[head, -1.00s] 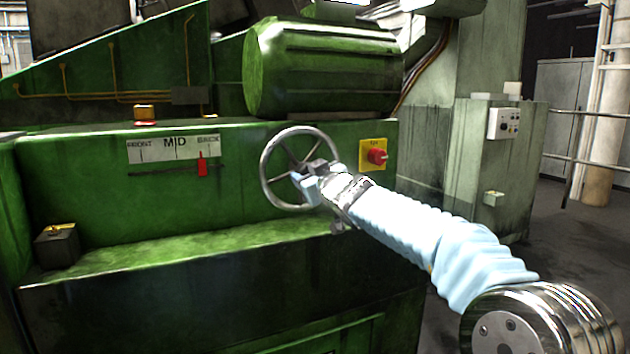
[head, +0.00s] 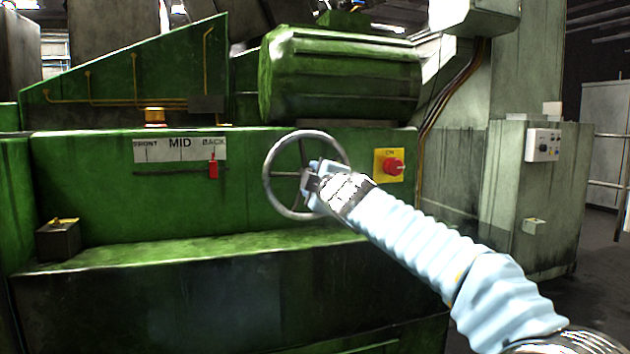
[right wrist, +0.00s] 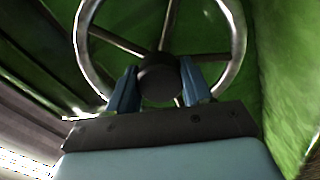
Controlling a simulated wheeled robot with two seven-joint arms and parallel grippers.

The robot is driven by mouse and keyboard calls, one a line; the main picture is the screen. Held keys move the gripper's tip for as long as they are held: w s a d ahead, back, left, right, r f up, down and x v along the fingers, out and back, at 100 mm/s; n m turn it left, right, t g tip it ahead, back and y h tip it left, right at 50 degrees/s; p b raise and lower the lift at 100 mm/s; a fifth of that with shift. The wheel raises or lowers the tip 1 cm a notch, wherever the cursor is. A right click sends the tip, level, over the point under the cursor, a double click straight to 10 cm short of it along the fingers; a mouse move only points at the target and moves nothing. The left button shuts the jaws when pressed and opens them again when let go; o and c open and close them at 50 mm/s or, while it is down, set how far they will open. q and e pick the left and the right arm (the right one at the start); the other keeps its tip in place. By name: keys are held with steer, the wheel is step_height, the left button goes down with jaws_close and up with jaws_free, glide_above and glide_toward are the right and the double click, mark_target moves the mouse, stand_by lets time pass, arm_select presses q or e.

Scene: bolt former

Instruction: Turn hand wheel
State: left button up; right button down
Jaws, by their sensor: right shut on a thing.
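The hand wheel (head: 266,179) is a metal ring with spokes on the front of the green machine. It also shows in the right wrist view (right wrist: 83,58). My right gripper (head: 313,184) is at the wheel's middle, in front of the spokes. In the right wrist view, its two blue fingers (right wrist: 160,90) are shut on a dark round knob (right wrist: 160,72) at the middle of the wheel. A red pointer (head: 213,167) stands under BACK on the white FRONT–MID–BACK scale (head: 180,150). My left gripper is not in view.
A yellow switch plate with a red knob (head: 392,167) is just right of the wheel. A green ledge (head: 200,248) juts out below it, with a small dark box (head: 58,240) at its left. A grey cabinet (head: 540,200) stands at the right.

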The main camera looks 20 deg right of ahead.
steer(key=n, duration=0.3)
steer(key=shift+d+f+n, duration=0.1)
steer(key=shift+f+n, duration=0.1)
steer(key=shift+n, duration=0.1)
steer(key=shift+n+p, duration=0.55)
steer(key=shift+n, duration=1.25)
steer(key=shift+r, duration=0.1)
steer(key=shift+c, duration=2.4)
jaws_free()
